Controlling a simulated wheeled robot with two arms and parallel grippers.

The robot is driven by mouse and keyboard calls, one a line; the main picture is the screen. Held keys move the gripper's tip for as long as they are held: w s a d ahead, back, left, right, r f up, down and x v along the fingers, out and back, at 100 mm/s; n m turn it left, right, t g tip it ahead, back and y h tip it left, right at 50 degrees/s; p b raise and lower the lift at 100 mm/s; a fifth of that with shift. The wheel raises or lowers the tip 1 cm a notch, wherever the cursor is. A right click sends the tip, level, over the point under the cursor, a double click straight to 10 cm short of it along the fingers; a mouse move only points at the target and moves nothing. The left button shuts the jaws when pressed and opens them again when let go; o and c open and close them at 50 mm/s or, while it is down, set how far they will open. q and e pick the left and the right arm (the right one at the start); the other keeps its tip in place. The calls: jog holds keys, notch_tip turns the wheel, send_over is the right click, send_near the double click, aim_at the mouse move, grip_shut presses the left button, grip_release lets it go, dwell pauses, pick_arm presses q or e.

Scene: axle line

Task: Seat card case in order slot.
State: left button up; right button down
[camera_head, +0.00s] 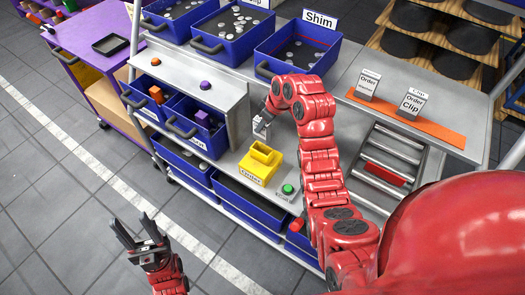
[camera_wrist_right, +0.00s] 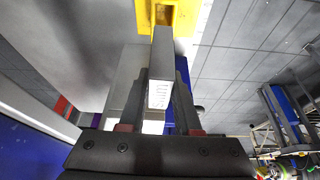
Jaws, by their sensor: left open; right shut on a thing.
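The card case (camera_wrist_right: 161,62) is a narrow pale grey block with small print on one face. My right gripper (camera_wrist_right: 160,105) is shut on it, a finger at each side. In the head view my right gripper (camera_head: 262,128) hangs above and just behind the yellow order slot (camera_head: 258,166), a block on the grey bench with a label on its front. The slot also shows in the wrist view (camera_wrist_right: 184,16), past the case's far end; the case looks apart from it, though depth is hard to judge. My left gripper (camera_head: 145,243) is open and empty, over the floor.
Blue bins with metal discs (camera_head: 298,50) stand at the back, one signed Shim. A green button (camera_head: 288,189) is right of the slot. Two cards stand on an orange strip (camera_head: 432,127) at the right. Smaller blue bins (camera_head: 180,125) stand left of the slot.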

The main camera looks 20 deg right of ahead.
aim_at(264, 143)
jog(key=shift+n, duration=0.3)
notch_tip(264, 143, down, 4)
jog(key=b, duration=0.3)
jog(key=shift+a+f+b, duration=0.1)
jog(key=shift+f+b, duration=0.05)
jog(key=shift+b, duration=0.2)
jog(key=shift+f+b, duration=0.3)
jog(key=shift+f, duration=0.1)
jog(key=shift+w+f, duration=0.1)
jog(key=shift+f, duration=0.4)
jog(key=f, duration=0.1)
jog(key=s+f, duration=0.1)
jog(key=f, duration=0.1)
jog(key=shift+f, duration=0.45)
jog(key=shift+w+f, duration=0.1)
jog(key=c, duration=1)
grip_release()
jog(key=shift+w, duration=0.1)
jog(key=o, duration=0.4)
jog(key=shift+w+f, duration=0.15)
jog(key=shift+w, duration=0.15)
